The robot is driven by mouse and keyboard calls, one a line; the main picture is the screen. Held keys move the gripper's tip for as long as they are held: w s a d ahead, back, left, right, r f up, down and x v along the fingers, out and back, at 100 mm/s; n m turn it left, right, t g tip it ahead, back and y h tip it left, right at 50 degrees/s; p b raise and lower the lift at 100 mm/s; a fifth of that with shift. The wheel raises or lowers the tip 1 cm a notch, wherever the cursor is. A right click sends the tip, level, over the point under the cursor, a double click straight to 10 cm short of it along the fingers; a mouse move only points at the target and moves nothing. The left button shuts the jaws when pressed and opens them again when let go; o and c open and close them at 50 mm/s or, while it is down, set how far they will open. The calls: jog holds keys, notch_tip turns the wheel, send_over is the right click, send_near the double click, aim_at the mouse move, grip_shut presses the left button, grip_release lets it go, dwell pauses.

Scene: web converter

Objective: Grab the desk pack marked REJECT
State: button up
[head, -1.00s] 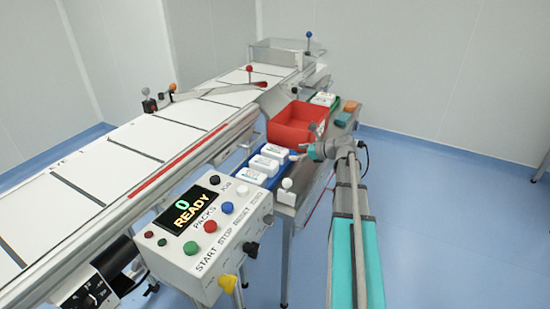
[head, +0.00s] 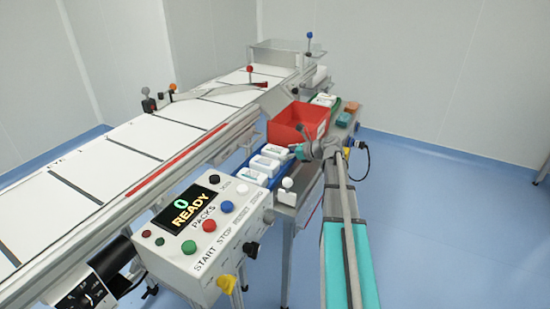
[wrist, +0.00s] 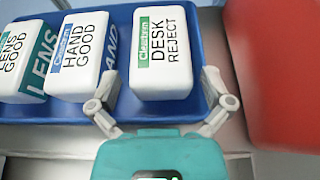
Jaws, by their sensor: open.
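In the head view my gripper (head: 296,150) is at the tray's right side. The HAND GOOD pack (wrist: 82,52) lies just left, with the LENS GOOD pack (wrist: 14,60) beyond it.
A red bin (head: 285,133) stands close to the right of the tray in the wrist view (wrist: 282,70). A control box (head: 206,245) with buttons and the white conveyor (head: 115,145) flank the tray. Another white pack (head: 323,99) lies farther back. The floor at right is clear.

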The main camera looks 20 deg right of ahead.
jog(key=shift+c, duration=0.3)
jog(key=c, duration=0.9)
jog(key=shift+c, duration=0.2)
jog(key=shift+r, duration=0.25)
jog(key=shift+r+p, duration=0.75)
jog(key=shift+p, duration=0.25)
jog(key=s+d+r+p, duration=0.2)
jog(key=s+r+p, duration=0.1)
jog(key=s, duration=0.1)
jog(key=s+d+r+p, duration=0.3)
jog(key=s+r+p, duration=0.1)
jog(key=s+d+r+p, duration=0.2)
jog(key=s+r+p, duration=0.1)
jog(key=r+p, duration=0.1)
jog(key=shift+s+d, duration=0.15)
jog(key=shift+s, duration=0.25)
